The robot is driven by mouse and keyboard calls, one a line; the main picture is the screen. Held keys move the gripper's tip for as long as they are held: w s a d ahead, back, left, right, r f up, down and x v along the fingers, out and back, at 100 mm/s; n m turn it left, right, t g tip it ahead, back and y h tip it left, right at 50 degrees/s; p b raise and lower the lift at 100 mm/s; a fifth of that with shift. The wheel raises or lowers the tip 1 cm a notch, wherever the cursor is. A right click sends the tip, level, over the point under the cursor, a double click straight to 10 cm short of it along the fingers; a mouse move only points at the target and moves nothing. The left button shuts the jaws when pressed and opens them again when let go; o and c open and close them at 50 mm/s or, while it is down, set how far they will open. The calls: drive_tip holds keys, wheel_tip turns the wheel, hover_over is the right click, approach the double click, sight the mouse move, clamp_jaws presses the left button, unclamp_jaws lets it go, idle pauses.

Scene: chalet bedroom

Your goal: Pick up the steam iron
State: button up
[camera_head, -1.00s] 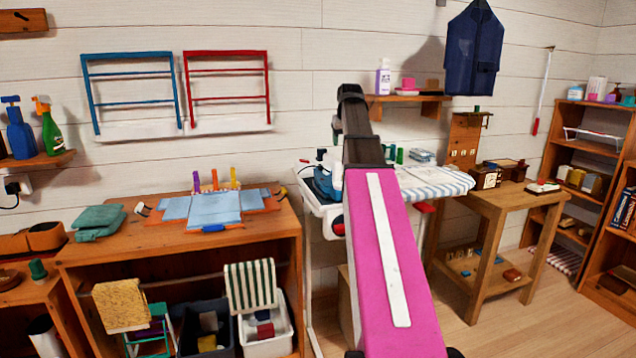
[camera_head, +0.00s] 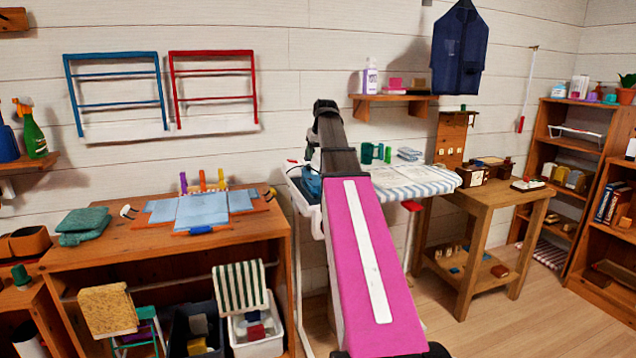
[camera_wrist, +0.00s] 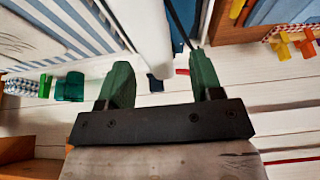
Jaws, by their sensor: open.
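The steam iron, blue and white (camera_head: 312,184), stands at the left end of the ironing board (camera_head: 432,186) in the head view. My arm hides much of it. My gripper shows in the wrist view (camera_wrist: 160,70), with two green fingers spread wide apart and nothing held between them. In that view a white shape with a strip of blue beside it lies beyond the fingers, and a small dark blue piece shows between them. I cannot tell for sure which of these belong to the iron. In the head view my gripper is hidden behind my arm.
A wooden cabinet (camera_head: 110,262) with folded blue cloth stands left of the board. A wooden side table (camera_head: 490,196) stands to the right. A wall shelf (camera_head: 395,99) hangs above the board. Green items (camera_head: 376,153) and folded cloths lie at the board's back.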

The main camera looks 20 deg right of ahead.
sight(318, 156)
drive_tip(key=shift+x, duration=1.45)
drive_tip(key=shift+d+f, duration=0.1)
drive_tip(key=shift+f, duration=0.15)
clamp_jaws()
idle(0.8)
